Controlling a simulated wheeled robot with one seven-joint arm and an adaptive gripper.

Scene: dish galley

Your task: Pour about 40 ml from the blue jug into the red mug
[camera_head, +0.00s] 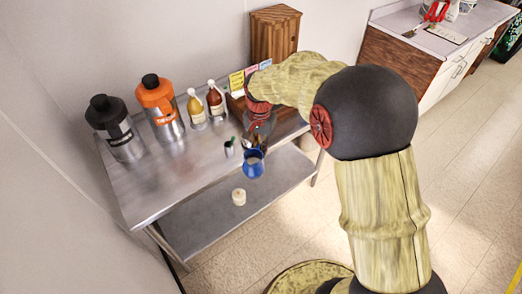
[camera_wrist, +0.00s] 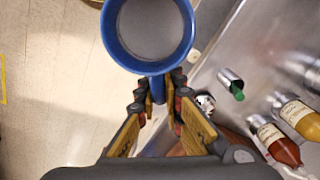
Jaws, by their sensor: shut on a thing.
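The blue jug (camera_head: 253,167) hangs in the air at the front edge of the steel table, in the head view. In the wrist view the jug (camera_wrist: 108,38) shows from above, with its round mouth open and a pale grey inside; I cannot tell the liquid level. My gripper (camera_wrist: 162,90) is shut on the jug's handle, which lies between the two fingers. In the head view my gripper (camera_head: 254,147) is partly hidden by my arm. I cannot make out a red mug in either view.
The steel table (camera_head: 190,170) holds a black-lidded dispenser (camera_head: 118,130), an orange-topped dispenser (camera_head: 160,105), a yellow bottle (camera_head: 196,110), a red bottle (camera_head: 215,101) and a small steel cup with something green (camera_head: 229,147). A cream round object (camera_head: 239,197) sits lower down. A wooden block (camera_head: 274,35) stands behind.

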